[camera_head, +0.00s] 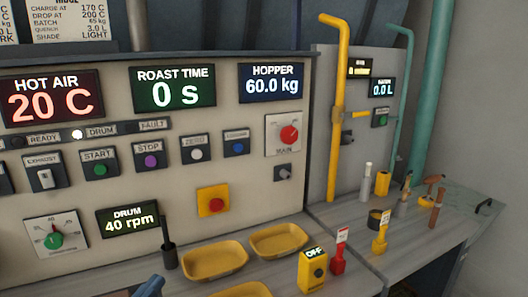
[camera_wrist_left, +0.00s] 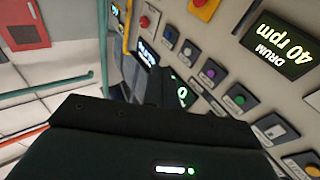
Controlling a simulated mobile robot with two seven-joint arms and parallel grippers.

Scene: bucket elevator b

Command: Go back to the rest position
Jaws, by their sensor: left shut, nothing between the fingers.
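My left gripper (camera_wrist_left: 160,90) shows in the left wrist view as a dark body with a small lit strip, its fingers shut with nothing between them. It faces the control panel (camera_wrist_left: 225,65), which appears tilted in that view. In the head view only a small dark blue piece at the bottom edge, left of the middle, may be part of my left arm. My right gripper is in neither view. The panel (camera_head: 120,215) fills the left of the head view, with displays reading hot air 20 C, roast time 0 s, hopper 60.0 kg and drum 40 rpm.
Yellow trays (camera_head: 215,262), a black upright tool (camera_head: 168,253), a yellow box marked OFF (camera_head: 313,270) and a red tagged item (camera_head: 339,252) stand on the counter (camera_head: 345,284). Several small tools stand farther right. A yellow pipe (camera_head: 339,110) rises behind them.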

